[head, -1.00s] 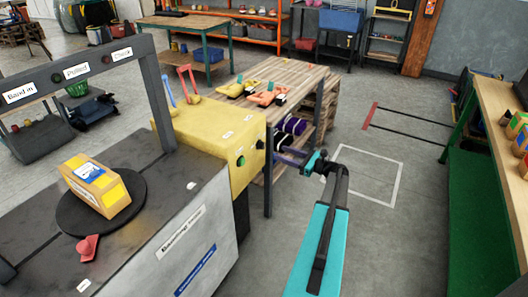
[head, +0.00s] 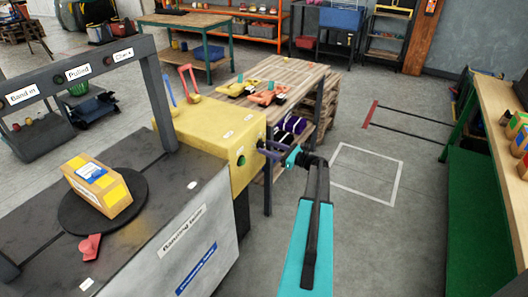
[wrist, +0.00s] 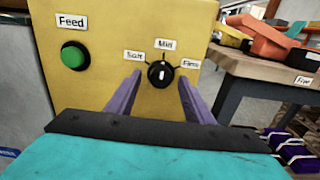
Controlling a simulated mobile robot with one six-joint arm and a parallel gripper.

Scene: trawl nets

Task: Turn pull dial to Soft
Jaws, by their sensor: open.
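The pull dial (wrist: 160,74) is a round black knob on the yellow panel of the banding machine (head: 212,128). Its white mark stands about upright, toward the Mid label (wrist: 166,44). The Soft label (wrist: 134,57) is to its left and the Firm label (wrist: 191,64) to its right. My gripper (wrist: 160,82) is open, with one purple finger on each side of the dial in the wrist view. I cannot tell whether the fingers touch it. In the head view my gripper (head: 269,150) is close to the yellow panel's right face.
A green Feed button (wrist: 75,56) is left of the dial. A wooden table (head: 290,72) with orange and yellow items stands beside the machine. A banded box (head: 98,183) sits on the machine's round turntable (head: 72,222).

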